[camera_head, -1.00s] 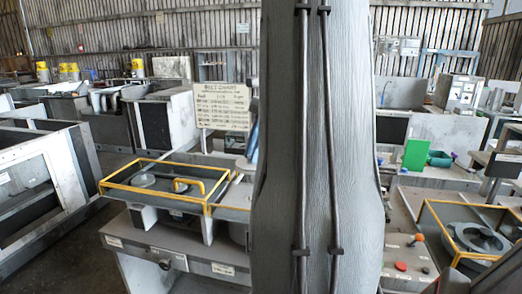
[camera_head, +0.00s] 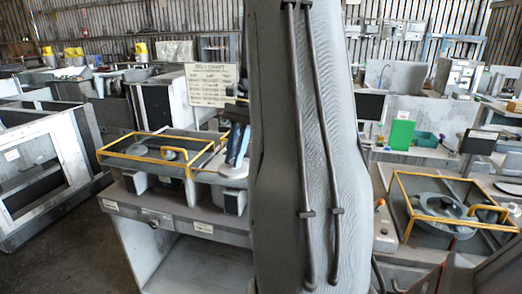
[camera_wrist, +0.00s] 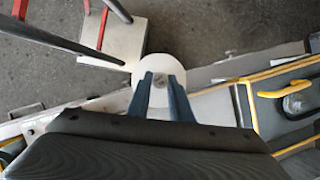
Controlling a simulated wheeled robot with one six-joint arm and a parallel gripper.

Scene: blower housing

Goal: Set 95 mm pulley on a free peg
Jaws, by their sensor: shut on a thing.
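A pale round disc, which looks like the pulley (camera_wrist: 160,68), sits between the blue fingers of my gripper (camera_wrist: 160,84) in the wrist view. My gripper is shut on it, and its face is towards the camera with a small darker centre. Its size mark cannot be read. In the head view the blue fingers of my gripper (camera_head: 236,150) show just left of my arm, above the bench. My arm hides part of that area. I cannot make out a free peg for certain in either view.
A yellow-framed tray (camera_head: 128,155) stands on the bench left of my arm. A chart sign (camera_head: 211,85) stands behind it. A yellow-framed housing (camera_head: 402,208) with a round part is at right. A grey rod (camera_wrist: 60,40) and red bars (camera_wrist: 103,28) are upper left in the wrist view.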

